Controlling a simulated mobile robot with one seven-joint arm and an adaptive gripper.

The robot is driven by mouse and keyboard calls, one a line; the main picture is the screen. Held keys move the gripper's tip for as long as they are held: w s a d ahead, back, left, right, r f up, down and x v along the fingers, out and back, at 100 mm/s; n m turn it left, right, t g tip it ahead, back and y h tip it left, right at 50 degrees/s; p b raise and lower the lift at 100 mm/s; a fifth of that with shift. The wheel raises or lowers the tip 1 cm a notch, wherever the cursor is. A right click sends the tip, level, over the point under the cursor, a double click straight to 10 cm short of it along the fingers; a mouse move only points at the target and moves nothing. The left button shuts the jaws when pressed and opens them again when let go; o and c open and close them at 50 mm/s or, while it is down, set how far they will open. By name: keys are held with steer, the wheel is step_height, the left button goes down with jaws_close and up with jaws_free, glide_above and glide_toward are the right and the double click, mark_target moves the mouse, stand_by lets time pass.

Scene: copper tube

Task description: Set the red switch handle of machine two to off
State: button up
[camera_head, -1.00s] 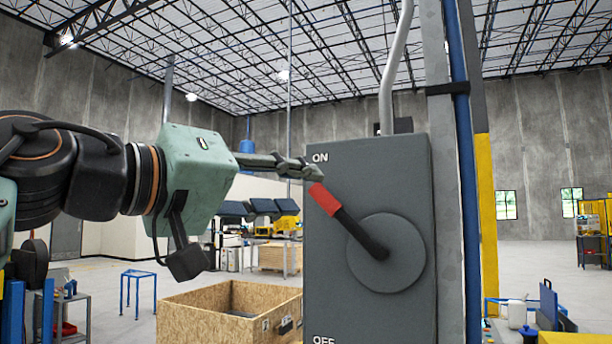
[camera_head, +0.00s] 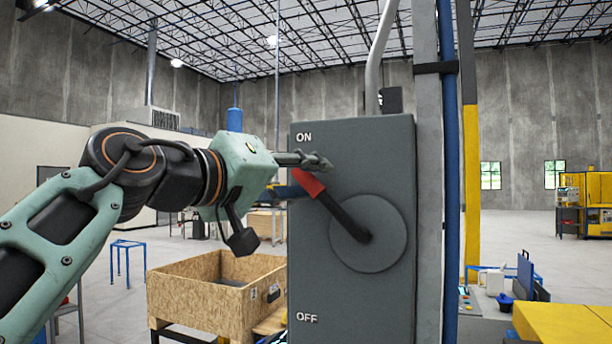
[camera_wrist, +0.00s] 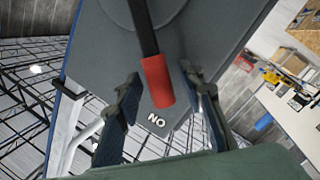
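The grey switch box (camera_head: 345,290) of the machine has a round dial with a black lever ending in a red handle (camera_head: 309,184). The lever points up and left, toward the "ON" label; "OFF" is at the bottom. My gripper (camera_head: 326,163) is at the upper left of the box, its fingers just above the red handle in the head view. In the wrist view, the red handle (camera_wrist: 157,82) lies between the two fingers of my gripper (camera_wrist: 160,76), which are apart with a gap on each side. I see no clear contact with the handle.
A wooden crate (camera_head: 205,300) stands on a stand left of the box. A grey post and a blue pipe (camera_head: 449,200) rise close along the box's right side. A yellow surface (camera_head: 565,325) is at the lower right.

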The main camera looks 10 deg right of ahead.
steer(key=shift+c, duration=0.7)
jaws_close()
